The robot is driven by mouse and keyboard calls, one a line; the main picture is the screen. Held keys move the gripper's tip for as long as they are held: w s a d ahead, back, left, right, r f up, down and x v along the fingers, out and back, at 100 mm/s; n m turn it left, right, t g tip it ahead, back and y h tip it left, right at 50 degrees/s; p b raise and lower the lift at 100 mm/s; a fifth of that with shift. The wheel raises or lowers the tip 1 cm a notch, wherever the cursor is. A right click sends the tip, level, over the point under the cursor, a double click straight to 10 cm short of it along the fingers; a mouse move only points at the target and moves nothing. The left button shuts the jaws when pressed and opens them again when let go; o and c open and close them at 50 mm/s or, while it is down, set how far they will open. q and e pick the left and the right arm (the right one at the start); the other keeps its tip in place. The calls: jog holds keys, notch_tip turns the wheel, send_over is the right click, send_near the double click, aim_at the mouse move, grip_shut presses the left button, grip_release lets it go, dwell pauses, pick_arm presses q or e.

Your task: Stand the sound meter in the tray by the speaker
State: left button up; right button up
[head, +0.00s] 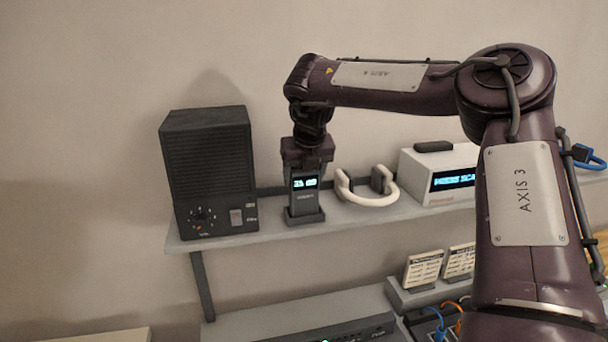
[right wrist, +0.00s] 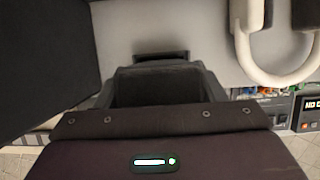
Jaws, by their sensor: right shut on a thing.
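The sound meter (head: 304,194) is a small dark device with a lit cyan display, upright on the shelf beside the speaker (head: 208,172). Its lower end is at the small dark tray (head: 305,217), within the rim as seen from the head; whether it rests on the tray's floor I cannot tell. My right gripper (head: 306,168) points down from above and is shut on the meter's upper part. In the right wrist view the speaker is the dark block (right wrist: 45,60) at left, and my gripper's body hides much of the meter. My left gripper is not in view.
White headphones (head: 372,190) lie close right of the tray on the grey shelf (head: 250,237). Further right is a white box with a lit display (head: 447,180) and a dark item (head: 433,146) on top. Below are small cards (head: 423,268) and cabled equipment.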

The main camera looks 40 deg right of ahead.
jog(key=shift+f+b, duration=0.3)
jog(key=shift+f, duration=0.25)
jog(key=o, duration=1.1)
jog(key=shift+o, duration=0.2)
jog(key=v, duration=1.1)
jog(key=shift+p, duration=0.35)
